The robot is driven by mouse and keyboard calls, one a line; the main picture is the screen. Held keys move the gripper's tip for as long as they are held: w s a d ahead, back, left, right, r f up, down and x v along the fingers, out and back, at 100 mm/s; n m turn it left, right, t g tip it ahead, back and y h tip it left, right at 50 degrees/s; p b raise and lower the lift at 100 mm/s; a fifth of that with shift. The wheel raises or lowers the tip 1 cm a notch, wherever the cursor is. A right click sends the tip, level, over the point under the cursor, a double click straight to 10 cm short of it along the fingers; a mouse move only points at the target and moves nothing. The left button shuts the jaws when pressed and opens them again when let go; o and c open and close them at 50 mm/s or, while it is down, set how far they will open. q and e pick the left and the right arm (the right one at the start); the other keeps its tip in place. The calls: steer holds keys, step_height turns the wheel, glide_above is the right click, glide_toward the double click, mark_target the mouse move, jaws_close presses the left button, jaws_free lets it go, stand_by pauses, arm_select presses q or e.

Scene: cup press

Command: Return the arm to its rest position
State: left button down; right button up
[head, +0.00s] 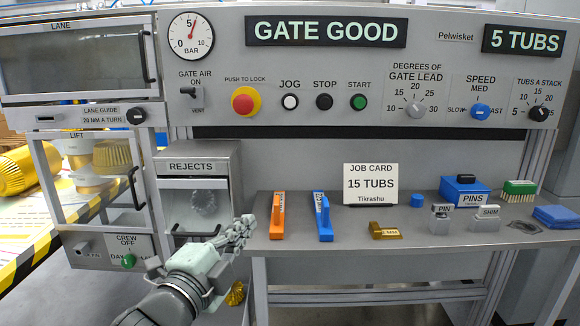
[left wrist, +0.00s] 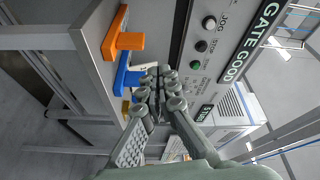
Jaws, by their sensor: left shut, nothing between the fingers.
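My left gripper (head: 243,226) is shut and empty. In the head view it is in front of the bench's left end, below the rejects box (head: 197,185) and left of the orange-handled tool (head: 277,216). In the left wrist view my left gripper (left wrist: 160,78) points toward the panel, its fingers together with nothing held. My right gripper does not show in either view.
The lift door (head: 92,178) stands at left. A brass-coloured part (head: 235,294) shows below my left gripper.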

arm_select(q)
steer(key=s+a+f+n+g+y, duration=0.1)
steer(key=a+f+n+g+y, duration=0.15)
steer(key=f, duration=0.55)
steer(key=s+a+f+n+g+y, duration=0.15)
steer(key=a+f+n, duration=0.25)
steer(key=f, duration=0.4)
steer(key=s+a+f+n+g+y, duration=0.1)
steer(key=s+a+f+n+g, duration=0.2)
steer(key=f, duration=0.5)
steer(key=s+a+f+n+g+y, duration=0.1)
steer(key=s+a+f+n+g, duration=0.2)
steer(key=s+f, duration=0.7)
steer(key=s+a+f+n+g+y, duration=0.1)
steer(key=s+a+f+n+g, duration=0.3)
steer(key=s+f, duration=0.6)
steer(key=shift+s+a+f+n+y, duration=0.3)
steer(key=shift+a+f+n, duration=0.15)
steer(key=shift+a+f, duration=0.55)
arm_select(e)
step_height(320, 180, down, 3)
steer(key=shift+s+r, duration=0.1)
arm_select(q)
steer(key=shift+w+a+r, duration=0.1)
steer(key=shift+a+r, duration=0.05)
steer(key=shift+r, duration=0.1)
steer(key=shift+a, duration=0.1)
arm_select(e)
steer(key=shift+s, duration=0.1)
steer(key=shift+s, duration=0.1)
